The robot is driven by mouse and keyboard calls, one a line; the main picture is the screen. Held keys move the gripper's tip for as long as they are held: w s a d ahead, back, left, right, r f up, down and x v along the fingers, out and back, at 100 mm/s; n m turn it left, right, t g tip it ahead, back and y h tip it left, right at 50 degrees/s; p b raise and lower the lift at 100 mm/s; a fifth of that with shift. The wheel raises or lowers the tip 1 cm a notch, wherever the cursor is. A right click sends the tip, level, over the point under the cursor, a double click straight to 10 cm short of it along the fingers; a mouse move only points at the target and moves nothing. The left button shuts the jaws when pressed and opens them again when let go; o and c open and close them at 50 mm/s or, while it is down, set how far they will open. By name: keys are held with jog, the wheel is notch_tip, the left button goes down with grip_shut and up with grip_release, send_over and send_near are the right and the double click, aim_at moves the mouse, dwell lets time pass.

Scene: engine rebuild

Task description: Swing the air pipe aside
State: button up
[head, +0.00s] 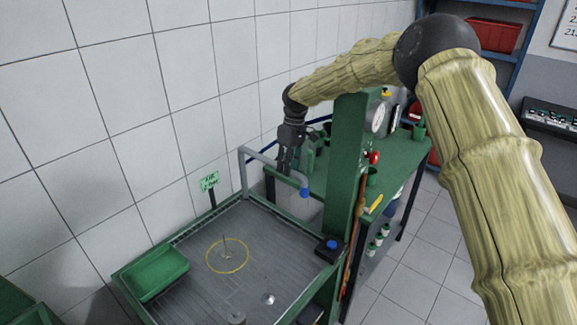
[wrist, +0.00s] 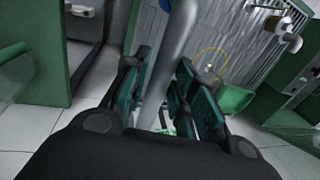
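The air pipe (head: 243,176) is a grey bent tube. It rises at the back corner of the ribbed washing tray, then runs over the tray to a blue end (head: 304,191). My gripper (head: 283,166) reaches down at its horizontal part. In the wrist view the pipe (wrist: 172,62) passes between the two teal-padded fingers of my gripper (wrist: 160,92), which sit close on both sides of it. The gripper looks shut on the pipe, though the contact faces are hidden. A green sign (head: 209,181) stands by the tray's back edge.
The tray floor (head: 200,255) bears a yellow ring (head: 228,256) around a thin upright pin. A green bin (head: 155,272) sits at its left. A green post (head: 346,165) and a cluttered green bench (head: 405,155) stand to the right. A tiled wall is close behind.

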jog(key=shift+o, duration=0.9)
jog(key=shift+w+f, duration=0.15)
jog(key=shift+w, duration=0.05)
jog(key=shift+s, duration=0.1)
jog(key=shift+r, duration=0.25)
notch_tip(320, 180, up, 11)
jog(key=w+d, duration=0.1)
jog(key=w, duration=0.1)
jog(key=shift+d+r, duration=0.2)
jog(key=shift+d, duration=0.15)
